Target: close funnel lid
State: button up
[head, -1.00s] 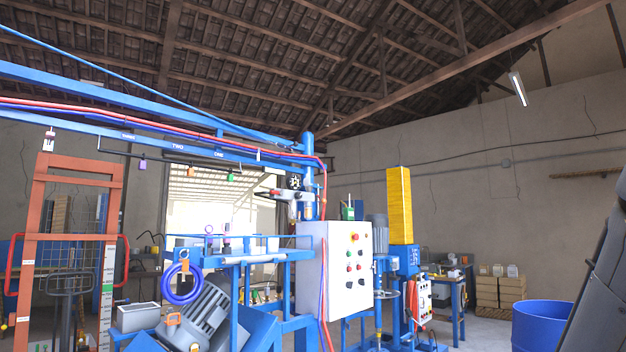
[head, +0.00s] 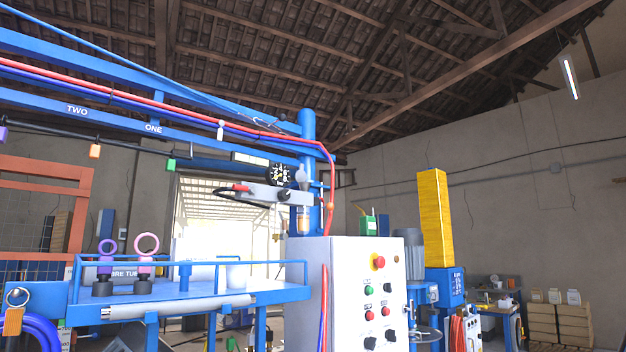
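A small grey funnel-like part (head: 301,178) sits on the blue post (head: 308,150), right of a round black gauge (head: 280,175). It is too small to tell its lid or whether that lid is open. Below it is a small clear cup with amber content (head: 304,222). A grey bracket with a red-tipped lever (head: 262,194) extends to the left of the post. My gripper is not in view.
A white control cabinet (head: 345,290) with coloured buttons stands below the post. A blue shelf (head: 200,296) with purple and pink ringed parts is at left. A yellow column (head: 433,218) stands right. A blue beam with red and blue hoses runs overhead.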

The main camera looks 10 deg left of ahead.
aim_at(300, 175)
jog(key=i, duration=1.25)
jog(key=u, duration=1.7)
